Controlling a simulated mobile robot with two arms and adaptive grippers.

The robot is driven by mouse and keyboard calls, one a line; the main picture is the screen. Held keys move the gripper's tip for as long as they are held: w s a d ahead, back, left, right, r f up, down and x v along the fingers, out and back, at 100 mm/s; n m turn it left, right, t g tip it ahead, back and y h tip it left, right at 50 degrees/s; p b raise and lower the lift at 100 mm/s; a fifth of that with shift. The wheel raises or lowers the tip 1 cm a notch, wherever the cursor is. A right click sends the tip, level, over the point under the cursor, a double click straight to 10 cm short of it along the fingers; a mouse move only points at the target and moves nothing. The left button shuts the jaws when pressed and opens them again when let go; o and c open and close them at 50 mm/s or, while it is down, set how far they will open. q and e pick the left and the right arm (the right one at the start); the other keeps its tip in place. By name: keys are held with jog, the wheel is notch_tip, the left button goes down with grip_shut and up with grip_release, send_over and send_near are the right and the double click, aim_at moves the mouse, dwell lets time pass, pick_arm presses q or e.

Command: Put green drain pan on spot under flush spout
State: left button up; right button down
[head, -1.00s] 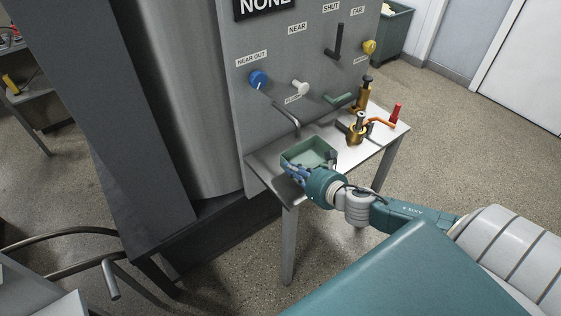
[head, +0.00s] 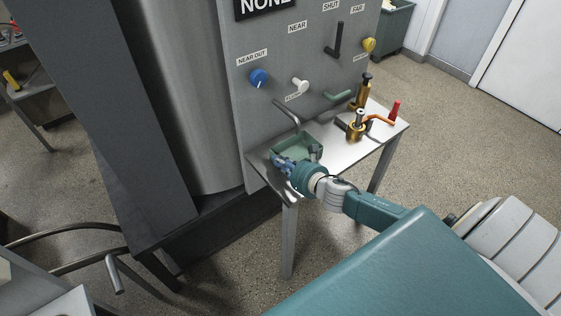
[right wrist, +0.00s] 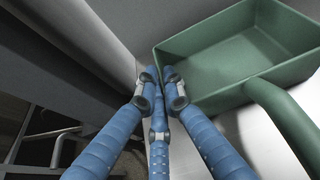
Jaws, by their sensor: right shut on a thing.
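The green drain pan (head: 312,143) is at the left end of the small metal table, close to the grey panel. I cannot tell whether it rests on the tabletop or is slightly above it. The grey flush spout (head: 288,114) sticks out of the panel, its tip just above the pan in the head view. My right gripper (head: 282,161) is at the pan's near left corner. In the right wrist view its blue fingers (right wrist: 158,88) are closed together at the corner of the pan (right wrist: 225,62), gripping its edge. My left gripper is out of view.
Brass fittings (head: 357,126) with an orange-red handle stand on the right of the table (head: 345,158). Knobs and levers, including a blue knob (head: 258,78), stick out of the panel (head: 262,113) above. The tabletop between pan and fittings is clear.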

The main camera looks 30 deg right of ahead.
jog(key=shift+f, duration=0.1)
jog(key=c, duration=1.9)
grip_release()
jog(key=shift+s, duration=0.2)
jog(key=b+v, duration=0.1)
jog(key=v, duration=1)
jog(key=shift+w, duration=0.1)
jog(key=shift+s+r, duration=0.35)
jog(key=shift+s, duration=0.05)
